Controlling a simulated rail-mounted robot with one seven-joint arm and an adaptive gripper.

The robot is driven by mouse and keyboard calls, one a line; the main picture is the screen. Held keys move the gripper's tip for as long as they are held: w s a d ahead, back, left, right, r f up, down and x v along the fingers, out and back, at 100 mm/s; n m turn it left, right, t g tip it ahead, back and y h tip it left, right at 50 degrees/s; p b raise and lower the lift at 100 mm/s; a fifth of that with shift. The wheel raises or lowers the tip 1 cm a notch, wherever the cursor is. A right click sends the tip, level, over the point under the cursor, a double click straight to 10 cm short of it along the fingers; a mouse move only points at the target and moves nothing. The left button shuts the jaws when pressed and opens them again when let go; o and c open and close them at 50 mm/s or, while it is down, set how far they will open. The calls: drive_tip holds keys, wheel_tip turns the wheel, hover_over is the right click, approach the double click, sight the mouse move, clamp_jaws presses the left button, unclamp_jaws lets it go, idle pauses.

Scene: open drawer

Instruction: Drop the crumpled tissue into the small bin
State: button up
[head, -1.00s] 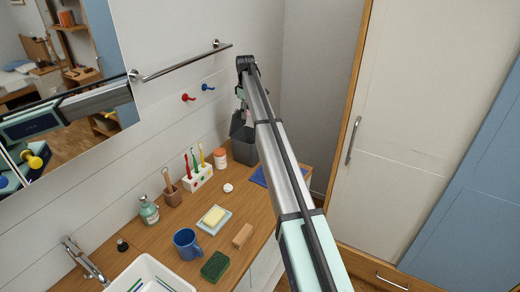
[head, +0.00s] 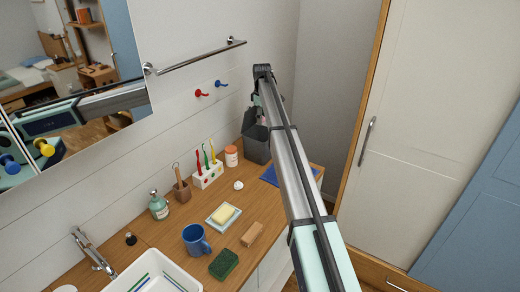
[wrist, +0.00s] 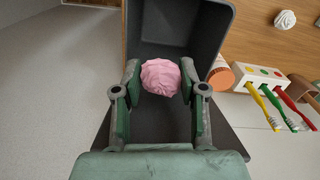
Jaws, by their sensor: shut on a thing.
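The crumpled tissue (wrist: 161,77) is a pink wadded ball. In the wrist view my gripper (wrist: 160,82) is shut on it, with one finger on each side. The small dark grey bin (wrist: 175,30) lies beyond the tissue, its open inside spreading around the fingers. I cannot tell how far the tissue is above the bin's floor. In the head view the bin (head: 257,150) stands at the far end of the wooden counter, against the wall. My gripper (head: 254,113) shows there just above the bin, partly hidden by my arm.
Beside the bin are an orange jar (head: 231,156), a toothbrush holder (head: 207,178) and a white crumpled ball (head: 238,185). A blue cloth (head: 270,176) lies at the counter's right edge. A towel rail (head: 200,56) and hooks (head: 221,84) are on the wall.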

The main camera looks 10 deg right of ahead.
drive_tip(key=shift+f, duration=0.15)
drive_tip(key=o, duration=0.8)
drive_tip(key=shift+c, duration=0.2)
wheel_tip(320, 180, up, 12)
idle(0.3)
